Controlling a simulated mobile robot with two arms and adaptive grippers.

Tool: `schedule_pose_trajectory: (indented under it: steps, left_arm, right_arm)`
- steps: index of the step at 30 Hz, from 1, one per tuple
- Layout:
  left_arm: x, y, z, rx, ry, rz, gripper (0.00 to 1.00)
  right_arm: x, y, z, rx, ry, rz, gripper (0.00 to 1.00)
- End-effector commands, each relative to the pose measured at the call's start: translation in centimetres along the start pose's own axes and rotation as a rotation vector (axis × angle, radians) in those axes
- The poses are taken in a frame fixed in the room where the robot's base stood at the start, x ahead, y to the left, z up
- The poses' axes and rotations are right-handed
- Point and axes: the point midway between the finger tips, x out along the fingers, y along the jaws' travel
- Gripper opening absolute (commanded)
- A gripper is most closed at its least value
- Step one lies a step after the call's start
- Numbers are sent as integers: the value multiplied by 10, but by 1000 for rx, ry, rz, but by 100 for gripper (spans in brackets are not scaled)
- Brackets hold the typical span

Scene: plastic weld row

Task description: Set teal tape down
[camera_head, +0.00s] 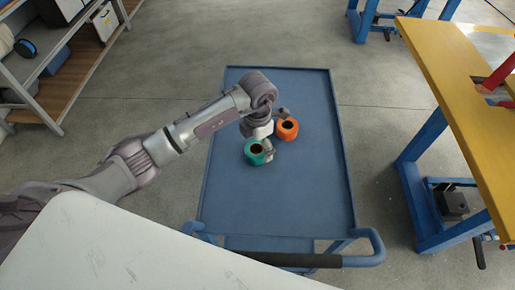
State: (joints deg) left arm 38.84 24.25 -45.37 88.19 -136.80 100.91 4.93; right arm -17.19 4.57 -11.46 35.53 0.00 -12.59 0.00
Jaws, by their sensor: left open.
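The teal tape (253,154) is a small roll with a dark centre, on or just above the blue top of the cart (305,195). My left gripper (268,147) is open at the tape's upper right side, with a fingertip close to the roll. I cannot tell whether it touches the tape. The wrist hides part of the gripper. An orange tape roll (287,129) lies on the cart just right of the gripper. My right gripper is not in view.
The cart has a raised rim and a dark push handle (290,260) at its near end. Its right and near areas are clear. A yellow-topped workbench (460,90) stands to the right, and a shelf (85,50) stands at the upper left.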

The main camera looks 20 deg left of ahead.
Motion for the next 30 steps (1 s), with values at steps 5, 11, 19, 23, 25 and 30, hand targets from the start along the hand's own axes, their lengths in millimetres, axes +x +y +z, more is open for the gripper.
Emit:
schedule_pose_trajectory:
  steps: [5,11,19,23,25,30]
  left_arm:
    - [-39,1,1,1,-4,5,94]
    - [-78,1,0,1,-3,5,94]
    - [-100,0,0,0,0,1,94]
    - [-101,0,0,0,1,1,94]
    - [-101,0,0,0,1,1,94]
    - [-101,0,0,0,1,1,94]
  right_arm:
    - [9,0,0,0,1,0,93]
    - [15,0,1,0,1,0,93]
    - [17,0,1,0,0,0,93]
    - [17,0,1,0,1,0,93]
    - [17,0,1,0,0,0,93]
    - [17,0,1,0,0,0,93]
